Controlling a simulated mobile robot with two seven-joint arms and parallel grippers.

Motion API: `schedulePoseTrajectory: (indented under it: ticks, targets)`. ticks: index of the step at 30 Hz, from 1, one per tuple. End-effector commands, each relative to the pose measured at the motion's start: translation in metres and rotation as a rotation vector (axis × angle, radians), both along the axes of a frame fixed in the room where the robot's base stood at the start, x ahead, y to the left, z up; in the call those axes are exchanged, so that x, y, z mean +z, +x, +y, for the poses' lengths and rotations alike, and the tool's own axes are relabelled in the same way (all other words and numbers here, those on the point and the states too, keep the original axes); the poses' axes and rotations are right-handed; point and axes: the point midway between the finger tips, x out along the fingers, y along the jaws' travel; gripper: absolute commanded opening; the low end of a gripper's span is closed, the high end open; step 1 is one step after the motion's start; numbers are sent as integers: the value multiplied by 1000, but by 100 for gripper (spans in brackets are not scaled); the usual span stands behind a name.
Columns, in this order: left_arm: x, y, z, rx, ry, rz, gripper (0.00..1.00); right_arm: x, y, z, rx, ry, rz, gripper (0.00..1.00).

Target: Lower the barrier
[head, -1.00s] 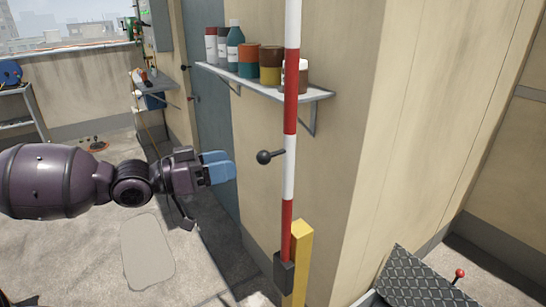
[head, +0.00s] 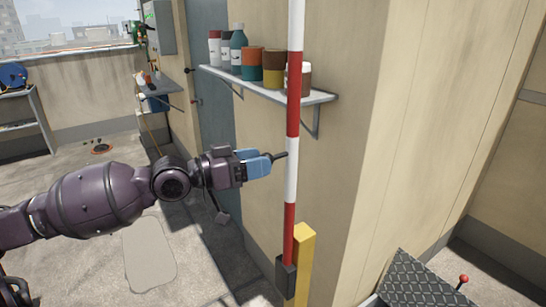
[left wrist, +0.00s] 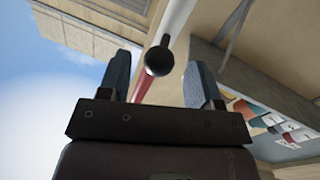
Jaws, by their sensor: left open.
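The barrier (head: 293,120) is a red and white striped pole that stands upright beside a yellow post (head: 304,258). A dark handle (head: 281,155) sticks out to the left from the pole. My left gripper (head: 266,160) is at the handle and hides its round knob in the head view. In the left wrist view the black knob (left wrist: 159,61) lies between the two blue fingers of my left gripper (left wrist: 158,80), with gaps on both sides. The fingers are open. The pole (left wrist: 172,30) runs behind the knob. My right gripper is not in view.
A wall shelf (head: 265,85) with several bottles and cans is just behind the pole. A tan wall corner (head: 365,150) stands close to the right. A dark tread-plate surface (head: 425,280) with a red-knobbed lever (head: 463,280) is at the lower right.

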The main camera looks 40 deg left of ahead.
Motion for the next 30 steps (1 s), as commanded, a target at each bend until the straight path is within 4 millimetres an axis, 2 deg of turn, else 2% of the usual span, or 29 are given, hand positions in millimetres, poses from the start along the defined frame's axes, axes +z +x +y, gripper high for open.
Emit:
schedulePoseTrajectory:
  ticks: [12,25,30]
  targets:
    - [1,29,-20,-1,-2,-1,58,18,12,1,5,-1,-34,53]
    - [0,33,-23,-1,0,2,58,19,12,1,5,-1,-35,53]
    - [0,33,-23,-1,0,2,32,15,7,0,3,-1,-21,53]
